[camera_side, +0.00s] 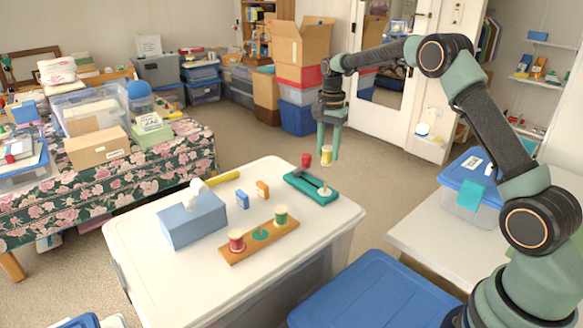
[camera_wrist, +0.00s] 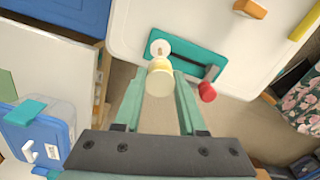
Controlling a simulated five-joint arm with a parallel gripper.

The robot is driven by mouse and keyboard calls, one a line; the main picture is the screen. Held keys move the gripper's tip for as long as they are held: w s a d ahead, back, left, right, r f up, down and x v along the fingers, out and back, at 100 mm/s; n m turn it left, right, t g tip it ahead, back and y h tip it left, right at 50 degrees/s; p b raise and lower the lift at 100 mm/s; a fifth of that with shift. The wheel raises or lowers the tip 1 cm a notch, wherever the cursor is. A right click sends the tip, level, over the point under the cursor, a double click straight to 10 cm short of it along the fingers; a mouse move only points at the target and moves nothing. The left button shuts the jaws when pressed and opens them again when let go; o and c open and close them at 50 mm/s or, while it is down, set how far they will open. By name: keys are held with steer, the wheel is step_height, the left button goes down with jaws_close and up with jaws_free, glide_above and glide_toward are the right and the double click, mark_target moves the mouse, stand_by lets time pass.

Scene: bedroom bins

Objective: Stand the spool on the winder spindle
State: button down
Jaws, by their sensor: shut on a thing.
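The yellow spool (camera_side: 326,155) is upright between the fingertips of my gripper (camera_side: 328,150), which is shut on it. It also shows between the fingers in the wrist view (camera_wrist: 160,80). The green winder (camera_side: 298,183) lies on the white table's far right part, below the spool. The pale spindle end (camera_side: 325,190) is at the winder's right side, under the spool with a clear gap. In the wrist view the pale round spindle piece (camera_wrist: 160,47) shows just beyond the spool. A red cylindrical piece (camera_side: 306,160) shows at the winder's other end.
A wooden rack (camera_side: 255,247) holds a red spool (camera_side: 236,240) and a green spool (camera_side: 281,215). A blue-grey box (camera_side: 193,222), a yellow rod (camera_side: 223,178) and small blue and orange blocks (camera_side: 262,189) also stand on the white tabletop (camera_side: 150,280).

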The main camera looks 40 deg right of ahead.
steer(key=shift+f, duration=0.1)
steer(key=shift+f, duration=2.8)
steer(key=shift+f, duration=1.95)
steer(key=shift+c, duration=2)
jaws_free()
step_height(320, 180, up, 12)
steer(key=shift+r, duration=0.1)
